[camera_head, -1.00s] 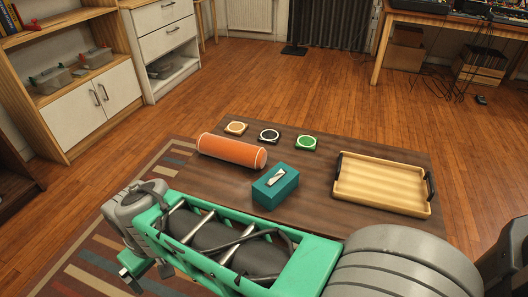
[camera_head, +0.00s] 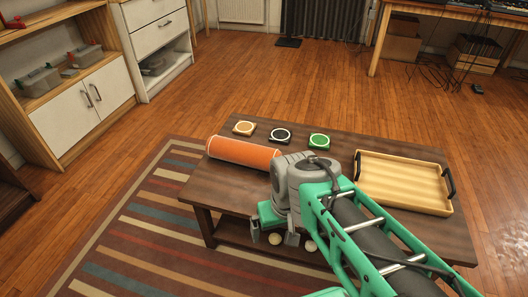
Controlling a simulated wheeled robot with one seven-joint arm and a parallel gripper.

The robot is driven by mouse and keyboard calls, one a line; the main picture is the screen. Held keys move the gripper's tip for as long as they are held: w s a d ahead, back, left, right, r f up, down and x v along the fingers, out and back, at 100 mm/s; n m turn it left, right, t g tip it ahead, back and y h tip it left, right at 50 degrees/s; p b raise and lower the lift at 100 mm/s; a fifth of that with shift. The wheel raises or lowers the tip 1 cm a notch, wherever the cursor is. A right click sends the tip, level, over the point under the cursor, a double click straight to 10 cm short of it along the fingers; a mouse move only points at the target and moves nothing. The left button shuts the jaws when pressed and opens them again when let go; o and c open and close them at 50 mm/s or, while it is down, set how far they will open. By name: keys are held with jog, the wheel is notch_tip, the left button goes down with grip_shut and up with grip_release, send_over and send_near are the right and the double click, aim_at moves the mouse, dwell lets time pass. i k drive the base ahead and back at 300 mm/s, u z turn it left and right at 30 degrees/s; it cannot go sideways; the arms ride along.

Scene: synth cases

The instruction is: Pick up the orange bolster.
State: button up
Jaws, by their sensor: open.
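The orange bolster (camera_head: 240,152) lies on its side at the left end of the dark wooden low table (camera_head: 232,190). It is a smooth cylinder with pale piping at its ends. My gripper (camera_head: 274,238) is open and points down at the table's front edge. It is in front of the bolster and to its lower right, apart from it, with nothing seen between the fingers.
Three coasters, tan (camera_head: 244,128), black (camera_head: 280,135) and green (camera_head: 319,141), lie behind the bolster. A wooden tray (camera_head: 405,180) with dark handles is at the right. My arm covers the table's middle. A striped rug (camera_head: 150,225) lies at left.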

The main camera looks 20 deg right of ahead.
aim_at(255, 156)
jog(key=z, duration=0.05)
jog(key=k, duration=0.45)
jog(key=u, duration=1.05)
jog(key=i, duration=1.05)
jog(key=z, duration=0.3)
